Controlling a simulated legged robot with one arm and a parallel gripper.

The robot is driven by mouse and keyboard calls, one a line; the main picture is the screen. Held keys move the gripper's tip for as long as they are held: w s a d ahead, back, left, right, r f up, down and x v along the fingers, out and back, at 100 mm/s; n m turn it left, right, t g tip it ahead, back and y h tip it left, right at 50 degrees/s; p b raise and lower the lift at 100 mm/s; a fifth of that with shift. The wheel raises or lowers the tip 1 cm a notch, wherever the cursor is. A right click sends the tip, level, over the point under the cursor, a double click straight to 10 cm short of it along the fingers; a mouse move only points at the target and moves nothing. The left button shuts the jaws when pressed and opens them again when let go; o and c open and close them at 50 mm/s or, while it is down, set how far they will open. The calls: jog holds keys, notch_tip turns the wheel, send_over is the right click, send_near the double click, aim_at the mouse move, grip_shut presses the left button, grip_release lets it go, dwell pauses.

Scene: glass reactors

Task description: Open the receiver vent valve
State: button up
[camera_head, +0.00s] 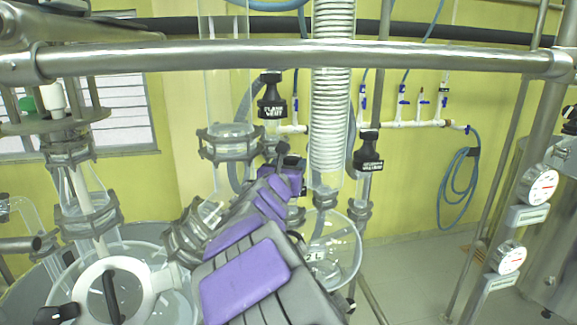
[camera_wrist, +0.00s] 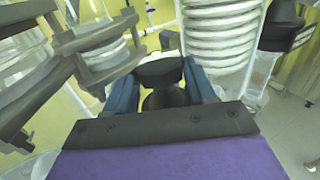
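My gripper (camera_wrist: 161,85) reaches forward at the end of my purple and grey arm. In the wrist view its two dark blue fingers stand apart, one on each side of a black valve handle (camera_wrist: 162,72) with a pale patch on top. The handle nearly fills the gap; whether the fingers press on it I cannot tell. In the head view my gripper (camera_head: 287,165) is partly hidden by my arm, close to dark valve parts. A black labelled handle (camera_head: 271,97) is above it, and another black labelled handle (camera_head: 368,153) is to the right. Their labels are too small to read surely.
A white coiled condenser (camera_head: 333,95) stands just right of my gripper, above a round glass flask (camera_head: 330,250). Clamped glass pipe joints (camera_head: 229,143) stand to the left. A steel rail (camera_head: 300,54) crosses above. Gauges (camera_head: 539,186) are at the right; floor between is open.

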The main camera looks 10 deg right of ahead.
jog(key=shift+d, duration=0.1)
jog(key=c, duration=0.4)
jog(key=b, duration=0.2)
jog(key=shift+r+n+t+y+b, duration=0.1)
jog(key=shift+n+t+y+b, duration=0.2)
